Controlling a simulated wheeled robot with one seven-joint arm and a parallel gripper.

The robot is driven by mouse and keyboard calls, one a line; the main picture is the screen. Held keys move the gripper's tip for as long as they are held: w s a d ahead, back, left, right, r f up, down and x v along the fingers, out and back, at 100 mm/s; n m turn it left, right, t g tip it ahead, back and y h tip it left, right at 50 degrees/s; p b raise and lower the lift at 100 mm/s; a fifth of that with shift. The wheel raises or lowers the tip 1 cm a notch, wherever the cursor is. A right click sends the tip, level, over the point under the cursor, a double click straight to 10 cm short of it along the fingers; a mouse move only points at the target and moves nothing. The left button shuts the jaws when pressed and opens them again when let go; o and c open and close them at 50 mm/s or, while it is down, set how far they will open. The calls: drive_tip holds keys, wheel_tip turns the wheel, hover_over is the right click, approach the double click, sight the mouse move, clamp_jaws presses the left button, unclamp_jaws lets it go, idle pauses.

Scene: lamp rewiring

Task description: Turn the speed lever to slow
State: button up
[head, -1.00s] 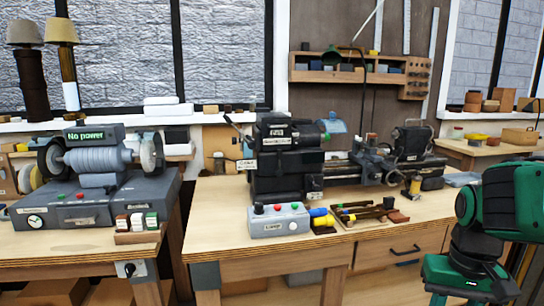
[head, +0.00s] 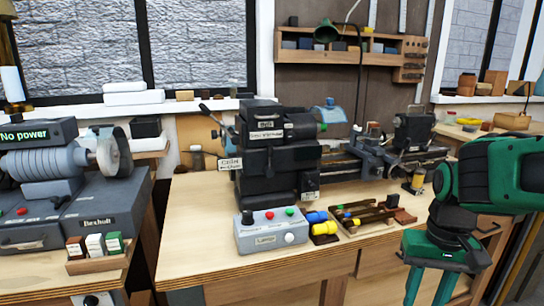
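The lathe headstock (head: 277,150) is a dark machine on the wooden bench in the middle of the head view. A thin lever (head: 212,116) with a dark knob sticks up and left from its left side. A second, short handle with a pale end (head: 197,152) shows lower at the left. Small labels sit on the headstock front and beside it (head: 230,163); their text is too small to read surely, so I cannot tell which lever sets speed or its setting. My green arm (head: 480,190) stands at the right, apart from the lathe.
A grey control box (head: 270,232) with coloured buttons and a knob stands at the bench front. Yellow-and-blue pieces (head: 320,228) and a wooden tray (head: 370,215) lie beside it. A grinder-like machine (head: 60,170) reading "No power" stands on the left bench. A gap separates the benches.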

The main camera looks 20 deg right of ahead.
drive_tip(key=n+t+y, duration=0.4)
drive_tip(key=n+t, duration=0.5)
drive_tip(key=t, duration=0.9)
approach(271, 152)
drive_tip(key=shift+h, duration=0.4)
drive_tip(key=w, duration=0.2)
drive_tip(key=w+a, duration=0.1)
drive_tip(key=w, duration=0.2)
drive_tip(key=w+a, duration=0.1)
drive_tip(key=w, duration=0.2)
drive_tip(key=shift+r, duration=0.1)
drive_tip(key=shift+d, duration=0.1)
drive_tip(key=shift+c, duration=0.3)
